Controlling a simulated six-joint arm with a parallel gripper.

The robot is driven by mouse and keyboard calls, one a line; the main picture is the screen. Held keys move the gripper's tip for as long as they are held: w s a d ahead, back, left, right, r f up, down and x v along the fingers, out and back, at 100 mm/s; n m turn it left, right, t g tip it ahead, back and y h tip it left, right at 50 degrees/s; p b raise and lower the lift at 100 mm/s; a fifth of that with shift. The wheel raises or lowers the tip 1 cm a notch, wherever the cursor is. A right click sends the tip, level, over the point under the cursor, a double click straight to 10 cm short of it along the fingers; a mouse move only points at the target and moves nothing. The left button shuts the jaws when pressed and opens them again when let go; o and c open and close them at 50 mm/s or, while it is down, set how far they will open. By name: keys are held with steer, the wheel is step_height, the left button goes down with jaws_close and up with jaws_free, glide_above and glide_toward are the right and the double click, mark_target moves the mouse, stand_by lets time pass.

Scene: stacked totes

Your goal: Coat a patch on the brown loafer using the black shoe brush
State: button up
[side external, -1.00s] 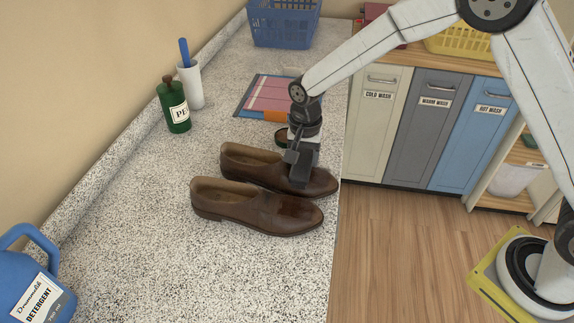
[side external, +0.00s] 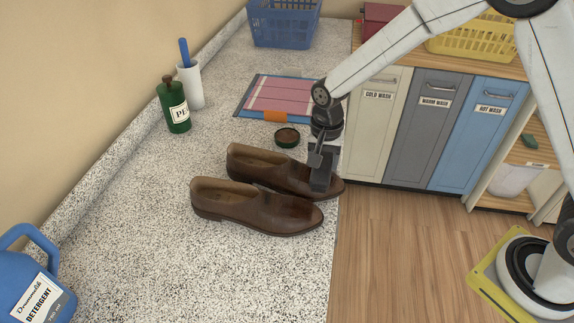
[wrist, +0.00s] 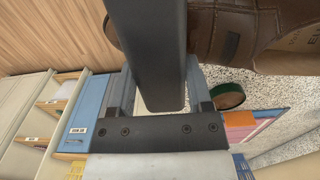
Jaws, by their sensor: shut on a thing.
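Two brown loafers stand side by side on the speckled counter, toes to the right. The nearer loafer (side external: 255,209) is clear of my gripper. The farther loafer (side external: 268,172) has my gripper (side external: 319,158) over its toe. My gripper is shut on the black shoe brush (side external: 320,180), which is at the toe and hides part of it. In the wrist view the brush (wrist: 147,45) fills the space between the fingers, with a brown loafer (wrist: 215,35) right beside it. I cannot tell whether the bristles touch the leather.
An open round tin (side external: 287,137) with brown contents sits behind the loafers, near a pink striped cloth (side external: 288,95). A green bottle (side external: 174,108), a white cup (side external: 192,87) and a blue basket (side external: 283,25) stand farther back. The counter edge is just right of the toes.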

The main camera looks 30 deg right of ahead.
steer(key=shift+w+a, duration=1.05)
steer(key=shift+w, duration=0.1)
steer(key=shift+w+a+r, duration=0.25)
steer(key=shift+w+a, duration=0.5)
steer(key=shift+w, duration=0.1)
steer(key=shift+w+a+r, duration=0.15)
steer(key=shift+w+r, duration=0.05)
steer(key=shift+r, duration=0.15)
step_height(320, 180, up, 8)
steer(key=shift+f, duration=0.25)
steer(key=shift+s, duration=0.2)
